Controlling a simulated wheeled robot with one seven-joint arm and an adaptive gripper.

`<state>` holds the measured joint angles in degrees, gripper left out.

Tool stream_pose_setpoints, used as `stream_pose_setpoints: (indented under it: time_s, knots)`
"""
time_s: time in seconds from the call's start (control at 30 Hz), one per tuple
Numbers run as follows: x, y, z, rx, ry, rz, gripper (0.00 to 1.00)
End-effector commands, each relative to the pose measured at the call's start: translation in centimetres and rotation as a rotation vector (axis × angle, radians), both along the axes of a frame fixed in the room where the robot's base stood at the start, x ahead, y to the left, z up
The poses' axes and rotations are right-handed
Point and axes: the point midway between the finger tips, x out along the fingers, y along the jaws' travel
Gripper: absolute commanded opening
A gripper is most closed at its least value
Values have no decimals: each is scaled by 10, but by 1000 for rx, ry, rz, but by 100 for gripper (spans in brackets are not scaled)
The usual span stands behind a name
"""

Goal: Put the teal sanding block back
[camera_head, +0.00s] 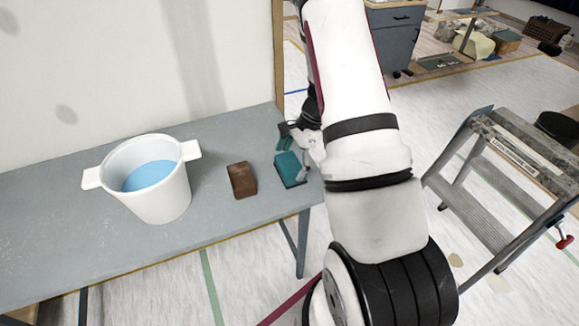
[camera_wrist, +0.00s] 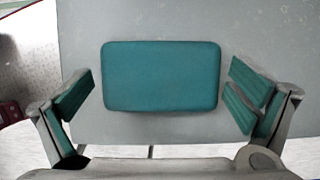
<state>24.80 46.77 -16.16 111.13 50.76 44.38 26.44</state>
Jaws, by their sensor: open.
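The teal sanding block (camera_head: 290,170) lies on the grey table (camera_head: 90,245) near its right end. In the wrist view the block (camera_wrist: 160,76) is a rounded teal rectangle, lying flat, with table showing around it. My gripper (camera_head: 296,150) is at the block, at the table's right end. In the wrist view my gripper (camera_wrist: 160,96) is open, with one teal-padded finger on each side of the block and gaps between pads and block. Whether the fingertips touch the table cannot be told. My arm hides part of the table's right end.
A brown block (camera_head: 242,180) lies just left of the teal one. A white two-handled bucket (camera_head: 160,195) with blue contents stands further left. A wall panel (camera_head: 130,60) rises behind the table. A stepladder (camera_head: 500,170) stands on the floor at right.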

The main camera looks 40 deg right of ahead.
Motion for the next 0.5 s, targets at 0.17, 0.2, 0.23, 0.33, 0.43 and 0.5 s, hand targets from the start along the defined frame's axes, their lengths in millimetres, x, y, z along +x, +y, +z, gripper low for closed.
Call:
stream_pose_setpoints:
  time_s: [0.17,0.2,0.23,0.33,0.43,0.5]
  knots:
    - [-3,-20,35,-3,-4,-2,100]
    - [-4,-22,45,-3,-5,0,100]
    - [-5,-25,51,-3,-4,0,100]
    - [-8,-33,70,-3,-3,1,100]
    - [-10,-39,86,-2,-2,0,100]
    - [-11,-43,95,-2,-3,0,100]
